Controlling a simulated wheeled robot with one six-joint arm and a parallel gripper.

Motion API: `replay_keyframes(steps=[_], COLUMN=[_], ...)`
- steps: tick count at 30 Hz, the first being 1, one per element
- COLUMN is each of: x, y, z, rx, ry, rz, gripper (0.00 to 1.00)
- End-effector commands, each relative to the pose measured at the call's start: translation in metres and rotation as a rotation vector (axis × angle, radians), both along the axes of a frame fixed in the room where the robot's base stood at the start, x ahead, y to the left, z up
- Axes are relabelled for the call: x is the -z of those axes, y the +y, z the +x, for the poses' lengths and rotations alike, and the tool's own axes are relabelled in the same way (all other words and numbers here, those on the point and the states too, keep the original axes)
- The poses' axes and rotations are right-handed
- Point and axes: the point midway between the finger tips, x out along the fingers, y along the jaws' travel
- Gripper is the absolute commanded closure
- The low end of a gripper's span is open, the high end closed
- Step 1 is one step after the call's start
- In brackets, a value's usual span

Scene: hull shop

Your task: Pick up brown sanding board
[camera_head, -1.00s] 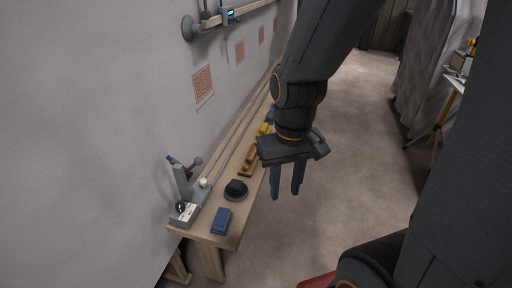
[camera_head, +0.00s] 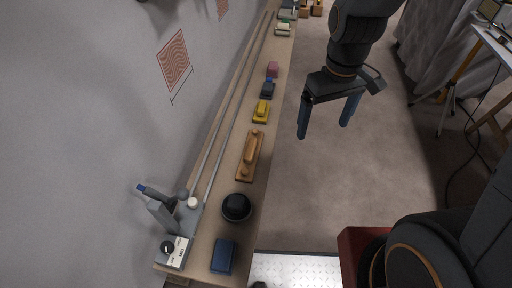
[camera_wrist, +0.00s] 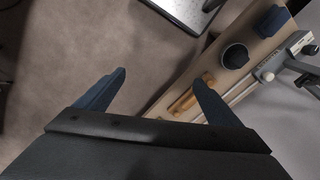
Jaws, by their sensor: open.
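The brown sanding board (camera_head: 250,156) lies on the narrow wooden bench, lengthwise along it, between a yellow block and a round black item. It also shows in the wrist view (camera_wrist: 184,103), partly hidden behind one finger. My gripper (camera_head: 325,120) is open and empty, with fingers pointing down, to the right of the bench over the floor. In the wrist view my two blue-grey fingers (camera_wrist: 150,88) stand wide apart, with mostly bare floor between them. The gripper is apart from the board.
On the bench (camera_head: 212,225) stand a round black item (camera_head: 236,207), a blue block (camera_head: 222,256), a yellow block (camera_head: 261,111) and a grey device (camera_head: 173,250). Long rods run along the wall side. A tripod stand (camera_head: 460,75) is at right. Floor between is clear.

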Motion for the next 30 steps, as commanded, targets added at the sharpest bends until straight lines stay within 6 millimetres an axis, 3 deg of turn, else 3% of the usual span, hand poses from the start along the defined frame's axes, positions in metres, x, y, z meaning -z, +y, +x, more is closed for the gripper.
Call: replay_keyframes(steps=[3, 6, 9, 13, 18, 30], x=[0.034, 0.061, 0.087, 0.113, 0.131, 0.167], y=[0.050, 0.092, 0.130, 0.166, 0.187, 0.190], z=[0.035, 0.057, 0.070, 0.077, 0.079, 0.081], rx=[-0.293, -0.522, -0.719, -0.905, -1.016, -1.026], ry=[0.010, 0.012, 0.012, 0.011, 0.011, 0.013], rz=[-0.005, -0.007, -0.008, -0.010, -0.010, -0.011], gripper=[0.12, 0.12, 0.12, 0.12, 0.12, 0.12])
